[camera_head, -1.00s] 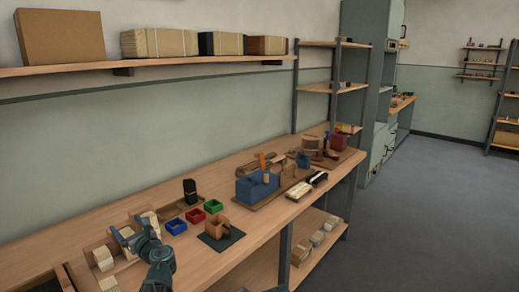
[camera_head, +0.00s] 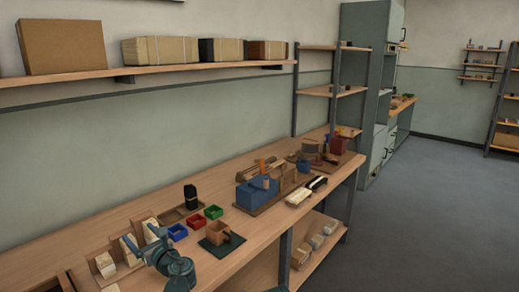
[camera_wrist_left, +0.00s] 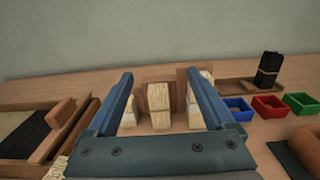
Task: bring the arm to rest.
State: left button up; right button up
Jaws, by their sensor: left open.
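My left gripper (camera_head: 144,244) is at the lower left in the head view, above the front of the workbench (camera_head: 85,237). It is open and holds nothing. In the left wrist view its two blue fingers (camera_wrist_left: 160,112) stand wide apart. Between and beyond them, cream bristle bundles (camera_wrist_left: 158,98) stand in wooden holders, apart from the fingers. The bundles also show behind the gripper in the head view (camera_head: 105,264). My right gripper is not in view.
Blue (camera_head: 177,232), red (camera_head: 196,221) and green (camera_head: 214,212) bins stand right of the gripper. A brown box on a dark mat (camera_head: 214,246) is near the front edge. A black bundle (camera_head: 191,197) stands behind. A blue machine (camera_head: 257,191) is farther along. The air above is free.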

pick_arm(q)
jog(key=w+a+r+p, duration=0.2)
jog(key=w+a, duration=0.2)
jog(key=a, duration=0.2)
jog(key=shift+w+a+r, duration=0.25)
jog(key=shift+w, duration=0.05)
